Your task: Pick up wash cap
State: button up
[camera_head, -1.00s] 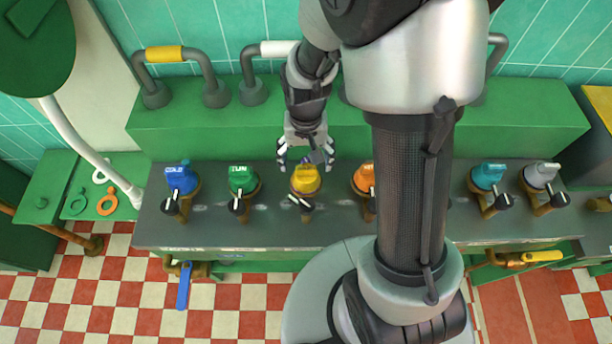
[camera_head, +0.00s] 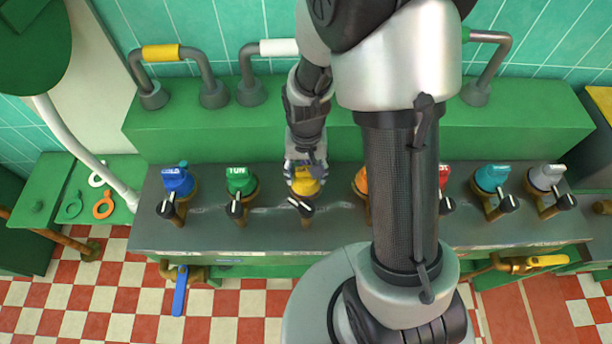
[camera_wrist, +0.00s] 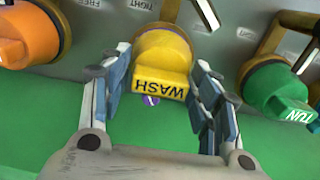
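The wash cap (camera_head: 306,187) is yellow and sits on a brass fitting in the row on the grey counter. In the wrist view the wash cap (camera_wrist: 162,80) shows the word WASH upside down. My gripper (camera_head: 305,168) is right at the cap, reaching in from the back. In the wrist view my gripper (camera_wrist: 163,62) has one finger on each side of the cap. The fingers are apart, with narrow gaps to the cap's sides; firm contact does not show. A small purple spot shows just below the cap.
An orange cap (camera_wrist: 25,38) and a green TUN cap (camera_wrist: 278,92) flank the wash cap. The blue COLD cap (camera_head: 177,180), teal cap (camera_head: 492,178) and grey cap (camera_head: 546,177) stand along the same counter (camera_head: 270,232). Pipes rise behind, from the green ledge.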

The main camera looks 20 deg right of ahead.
aim_at(306, 170)
jog(key=c, duration=0.5)
notch_tip(306, 170, up, 20)
jog(key=p, duration=0.6)
jog(key=shift+p, duration=0.35)
